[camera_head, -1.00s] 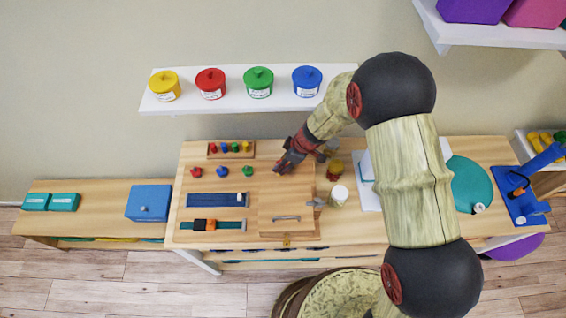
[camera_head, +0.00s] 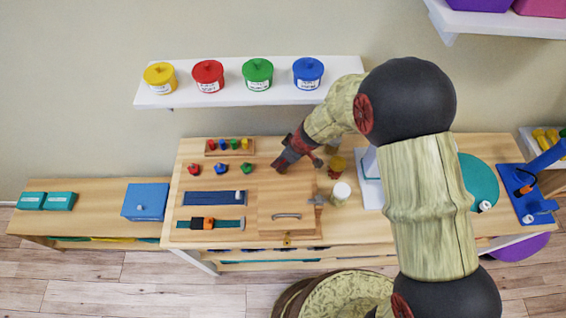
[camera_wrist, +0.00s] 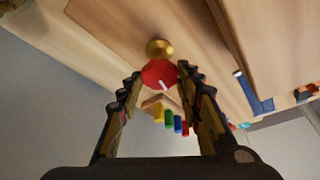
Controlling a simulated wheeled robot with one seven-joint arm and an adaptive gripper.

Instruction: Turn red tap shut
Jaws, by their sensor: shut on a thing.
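The red tap (camera_wrist: 160,74) shows in the wrist view as a red knob with a white mark, on a round brass base (camera_wrist: 159,48). My gripper (camera_wrist: 157,77) is shut on the tap, with one finger at each side of the knob. In the head view my gripper (camera_head: 281,165) is at the upper middle of the wooden board (camera_head: 262,182), and the tap is hidden behind it.
Red, blue and green knobs (camera_head: 220,168) and a rack of coloured pegs (camera_head: 229,147) are left of my gripper. A hinged door with a handle (camera_head: 287,215) is below it. A shelf (camera_head: 180,98) with coloured pots is above.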

